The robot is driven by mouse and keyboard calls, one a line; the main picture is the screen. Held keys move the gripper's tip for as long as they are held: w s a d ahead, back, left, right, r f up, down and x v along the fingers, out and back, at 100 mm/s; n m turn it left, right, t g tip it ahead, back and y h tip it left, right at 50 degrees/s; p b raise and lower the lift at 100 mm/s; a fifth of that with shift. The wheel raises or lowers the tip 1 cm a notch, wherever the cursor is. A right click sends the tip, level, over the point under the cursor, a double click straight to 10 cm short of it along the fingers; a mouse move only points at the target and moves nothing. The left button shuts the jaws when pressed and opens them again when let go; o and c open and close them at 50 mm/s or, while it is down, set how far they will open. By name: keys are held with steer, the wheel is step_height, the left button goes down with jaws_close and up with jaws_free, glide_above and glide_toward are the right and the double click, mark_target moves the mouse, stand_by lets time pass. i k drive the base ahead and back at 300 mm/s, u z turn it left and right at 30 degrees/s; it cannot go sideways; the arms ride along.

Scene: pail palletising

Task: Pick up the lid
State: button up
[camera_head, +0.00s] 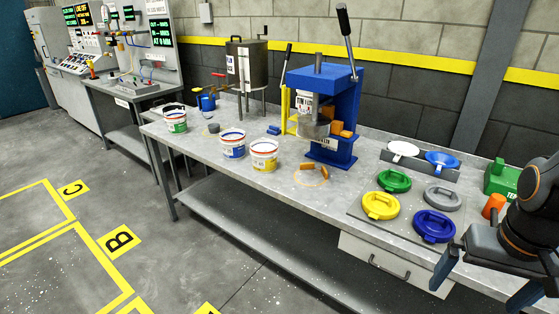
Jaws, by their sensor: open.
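Several round lids with raised handles lie on a grey board (407,216) at the right of the bench: a green lid (394,181), a yellow lid (381,206), a grey lid (442,198) and a blue lid (434,227). My gripper (486,282) is at the lower right, open and empty, its fingers spread apart. It appears nearest the blue lid, to the right of it and in front. It touches no lid that I can see.
Open pails with green (176,122), blue (232,145) and yellow (264,156) labels stand along the bench. A blue press (330,140) stands behind. A rack (419,165), a green box (501,179) and an orange cup (493,206) border the lids.

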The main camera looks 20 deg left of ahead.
mark_target(380, 205)
steer(key=z, duration=0.6)
steer(key=i, duration=0.65)
steer(key=u, duration=2.1)
steer(key=i, duration=0.45)
steer(key=u, duration=0.15)
steer(key=k, duration=0.45)
steer(key=u, duration=1.05)
steer(key=i, duration=0.65)
steer(key=z, duration=0.2)
